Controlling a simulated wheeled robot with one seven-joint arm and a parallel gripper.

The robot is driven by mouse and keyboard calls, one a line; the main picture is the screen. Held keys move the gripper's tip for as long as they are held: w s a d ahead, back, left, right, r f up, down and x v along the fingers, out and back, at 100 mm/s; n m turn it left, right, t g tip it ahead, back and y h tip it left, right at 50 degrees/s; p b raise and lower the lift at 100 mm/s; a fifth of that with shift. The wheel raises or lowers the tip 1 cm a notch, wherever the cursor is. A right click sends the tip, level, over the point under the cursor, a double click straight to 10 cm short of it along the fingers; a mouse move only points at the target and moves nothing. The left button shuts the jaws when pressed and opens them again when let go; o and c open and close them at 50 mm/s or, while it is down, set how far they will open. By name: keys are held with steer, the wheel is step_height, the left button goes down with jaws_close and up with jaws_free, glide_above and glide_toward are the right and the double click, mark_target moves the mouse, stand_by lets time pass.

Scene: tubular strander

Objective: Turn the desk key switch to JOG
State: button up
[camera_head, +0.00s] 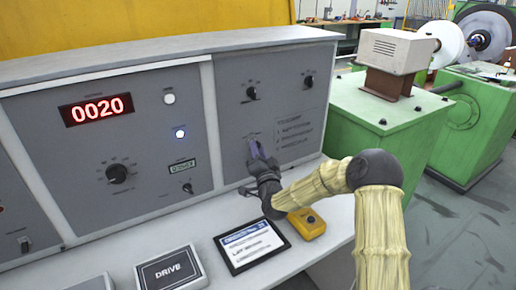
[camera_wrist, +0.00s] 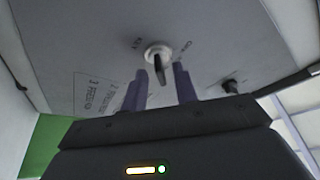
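The desk key switch shows in the wrist view as a pale round collar (camera_wrist: 155,51) with a dark key (camera_wrist: 160,70) standing out of the grey panel. Small labels flank it, too blurred to read surely. My gripper (camera_wrist: 163,75) is open, with one purple finger on each side of the key in the picture. A gap shows on both sides, and I cannot tell how deep the key sits between the fingertips. In the head view, my gripper (camera_head: 257,150) is at the lower part of the right-hand panel (camera_head: 300,85) and hides the switch.
A black knob (camera_head: 252,93) sits above my gripper on the same panel. A tablet (camera_head: 251,246), a yellow box (camera_head: 307,223) and a DRIVE box (camera_head: 170,272) are on the desk ledge. A green machine cabinet (camera_head: 385,125) stands to the right.

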steer(key=shift+w+a+r, duration=0.15)
steer(key=shift+w, duration=0.2)
jaws_close()
